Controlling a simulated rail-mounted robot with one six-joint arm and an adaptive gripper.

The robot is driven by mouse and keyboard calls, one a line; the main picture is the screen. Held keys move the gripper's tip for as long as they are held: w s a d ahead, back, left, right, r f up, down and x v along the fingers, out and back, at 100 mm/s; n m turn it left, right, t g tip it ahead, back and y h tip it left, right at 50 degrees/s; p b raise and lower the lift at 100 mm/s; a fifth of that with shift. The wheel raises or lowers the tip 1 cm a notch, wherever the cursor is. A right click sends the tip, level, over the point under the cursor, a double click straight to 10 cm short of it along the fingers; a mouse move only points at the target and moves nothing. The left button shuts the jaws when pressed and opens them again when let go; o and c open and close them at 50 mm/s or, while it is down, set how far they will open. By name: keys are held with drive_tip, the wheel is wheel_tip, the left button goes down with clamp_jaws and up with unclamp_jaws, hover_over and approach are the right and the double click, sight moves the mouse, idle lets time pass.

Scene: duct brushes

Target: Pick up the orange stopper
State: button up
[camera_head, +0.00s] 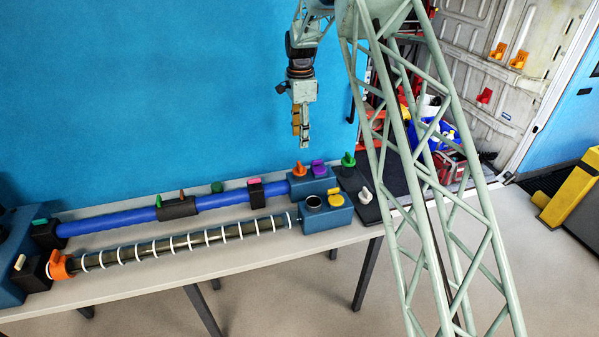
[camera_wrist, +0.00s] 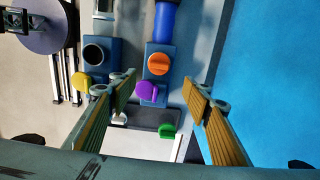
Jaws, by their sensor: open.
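The orange stopper (camera_head: 300,169) sits on top of a blue block (camera_head: 318,184) at the right end of the blue pipe, left of a purple stopper (camera_head: 319,167). In the wrist view the orange stopper (camera_wrist: 158,64) shows as a round cap, with the purple stopper (camera_wrist: 148,94) just below it. My gripper (camera_head: 303,143) hangs above the block, pointing down, clear of the stopper. In the wrist view my gripper (camera_wrist: 161,88) is open, its fingers spread wide with nothing held. The orange stopper appears between and a little beyond the fingertips.
A yellow stopper (camera_head: 335,195) and an open round port sit on the front blue block. Green (camera_head: 348,159) and white (camera_head: 364,193) stoppers stand on a dark plate at right. The blue wall (camera_head: 150,90) rises behind the bench (camera_head: 200,262). A ringed rod lies in front.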

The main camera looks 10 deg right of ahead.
drive_tip(key=shift+f, duration=0.15)
hover_over(300, 164)
drive_tip(key=f, duration=0.8)
drive_tip(key=shift+w+p, duration=0.25)
drive_tip(key=shift+p, duration=0.05)
drive_tip(key=shift+f, duration=0.15)
drive_tip(key=shift+f, duration=0.15)
drive_tip(key=shift+s+f+p, duration=0.2)
drive_tip(key=shift+f+p, duration=0.25)
drive_tip(key=shift+f, duration=2)
drive_tip(key=shift+c, duration=0.5)
drive_tip(key=c, duration=0.8)
